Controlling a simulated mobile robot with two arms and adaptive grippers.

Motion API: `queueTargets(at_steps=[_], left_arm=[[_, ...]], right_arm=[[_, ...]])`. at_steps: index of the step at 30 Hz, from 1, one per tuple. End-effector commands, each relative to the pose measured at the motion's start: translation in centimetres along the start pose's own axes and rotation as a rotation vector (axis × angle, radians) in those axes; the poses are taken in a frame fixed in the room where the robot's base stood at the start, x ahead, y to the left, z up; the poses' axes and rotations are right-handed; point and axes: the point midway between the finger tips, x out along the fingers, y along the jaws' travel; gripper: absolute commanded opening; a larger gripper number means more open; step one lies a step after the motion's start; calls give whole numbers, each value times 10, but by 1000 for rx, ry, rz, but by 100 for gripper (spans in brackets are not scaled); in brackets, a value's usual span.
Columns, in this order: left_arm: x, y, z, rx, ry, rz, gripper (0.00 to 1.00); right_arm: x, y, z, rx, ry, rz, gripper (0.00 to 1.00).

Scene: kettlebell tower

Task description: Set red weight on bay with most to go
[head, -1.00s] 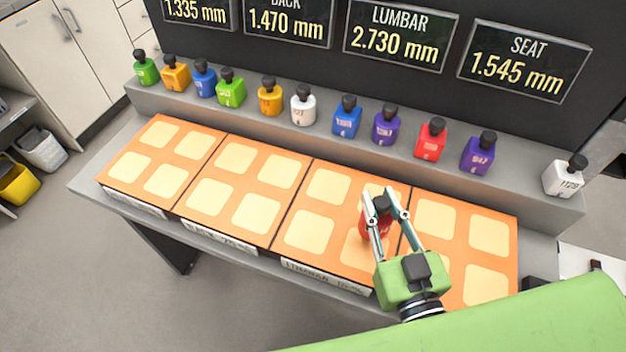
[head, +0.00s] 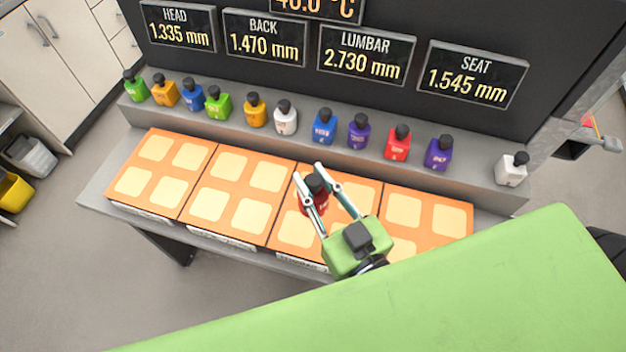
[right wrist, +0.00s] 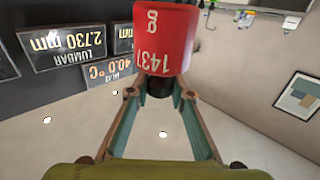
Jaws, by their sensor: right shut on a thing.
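My right gripper (head: 311,171) is shut on the black knob of a red weight (head: 314,205), which hangs over the third orange bay (head: 296,232) from the left. Whether it touches the bay is hard to tell. In the right wrist view the red weight (right wrist: 165,38) fills the top middle, its printed digits upside down. The lumbar display (head: 366,54) reads 2.730 mm, above head (head: 178,25) 1.335, back (head: 264,37) 1.470 and seat (head: 472,75) 1.545. My left gripper is out of view.
Several coloured weights stand on the grey ledge behind the bays, among them another red one (head: 397,144) and a white one (head: 511,168) at the far right. The first bay (head: 154,148) and second bay (head: 265,175) are empty. My green arm covers the lower right.

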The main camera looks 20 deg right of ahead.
Motion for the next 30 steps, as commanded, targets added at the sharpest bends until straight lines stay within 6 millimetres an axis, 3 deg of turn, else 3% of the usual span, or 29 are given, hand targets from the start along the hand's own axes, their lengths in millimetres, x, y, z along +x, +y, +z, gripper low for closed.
queueTargets(at_steps=[5,18,24,30], left_arm=[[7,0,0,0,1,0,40],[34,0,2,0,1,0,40],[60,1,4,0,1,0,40],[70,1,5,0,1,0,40]], right_arm=[[19,8,3,-4,19,-5,0],[84,43,42,-4,16,-4,0],[103,53,70,-4,16,-5,0],[114,59,82,-2,15,-4,0]])
